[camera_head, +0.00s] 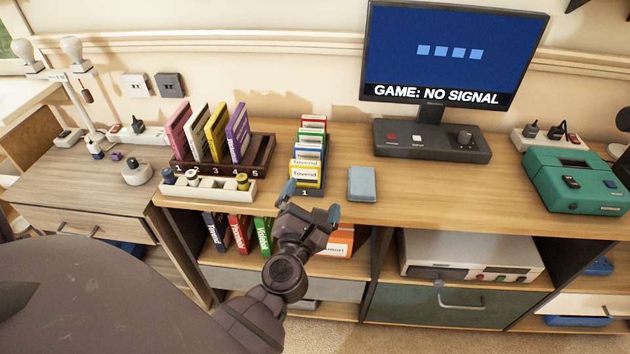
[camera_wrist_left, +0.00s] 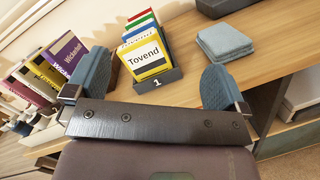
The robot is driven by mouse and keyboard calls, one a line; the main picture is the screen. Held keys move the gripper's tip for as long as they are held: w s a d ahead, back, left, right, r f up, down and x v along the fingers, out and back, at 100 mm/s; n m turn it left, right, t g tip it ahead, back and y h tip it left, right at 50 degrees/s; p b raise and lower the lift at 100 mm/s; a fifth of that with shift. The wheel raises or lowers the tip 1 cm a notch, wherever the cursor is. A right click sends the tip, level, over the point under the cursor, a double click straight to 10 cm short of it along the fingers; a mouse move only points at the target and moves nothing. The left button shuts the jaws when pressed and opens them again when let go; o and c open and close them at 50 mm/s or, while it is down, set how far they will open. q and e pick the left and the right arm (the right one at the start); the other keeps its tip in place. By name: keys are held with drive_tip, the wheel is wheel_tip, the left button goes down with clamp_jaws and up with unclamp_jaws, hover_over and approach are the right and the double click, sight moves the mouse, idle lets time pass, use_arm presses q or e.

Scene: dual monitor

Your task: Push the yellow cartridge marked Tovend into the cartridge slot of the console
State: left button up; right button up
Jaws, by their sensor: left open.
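The yellow cartridge marked Tovend (camera_head: 305,175) stands at the front of a row of cartridges in a dark rack labelled 1 (camera_head: 311,191) on the desk. It also shows in the left wrist view (camera_wrist_left: 145,57), its label facing the camera. My left gripper (camera_head: 310,200) is open and empty, just in front of the rack. In the left wrist view the cartridge appears between its two blue-grey fingers, beyond them. A pale console-like box (camera_head: 465,258) with a red button sits on the shelf below; I cannot make out a cartridge slot. My right gripper is out of view.
A blue-grey pad (camera_head: 362,184) lies right of the rack. A dark rack with several upright cases (camera_head: 262,152) and a white tray (camera_head: 207,190) stand left. A dark control panel (camera_head: 430,140), a monitor (camera_head: 450,50) reading "GAME: NO SIGNAL" and a green device (camera_head: 572,180) stand beyond and right.

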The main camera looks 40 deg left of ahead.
sight(305, 172)
use_arm(q)
drive_tip(key=w+a+n+g, duration=0.1)
drive_tip(key=n, duration=0.2)
drive_tip(key=w+a+f+n+g+y, duration=0.1)
drive_tip(key=a+n, duration=0.1)
drive_tip(key=n, duration=0.1)
drive_tip(key=w+a+f+n+y, duration=0.1)
drive_tip(key=a+n, duration=0.1)
drive_tip(key=shift+w+n+g, duration=0.2)
drive_tip(key=shift+n+g, duration=0.2)
drive_tip(key=shift+r+x, duration=0.2)
drive_tip(key=shift+x, duration=1.15)
drive_tip(key=shift+r+x, duration=0.2)
drive_tip(key=shift+x, duration=1.1)
drive_tip(key=shift+a, duration=0.15)
drive_tip(key=c, duration=1)
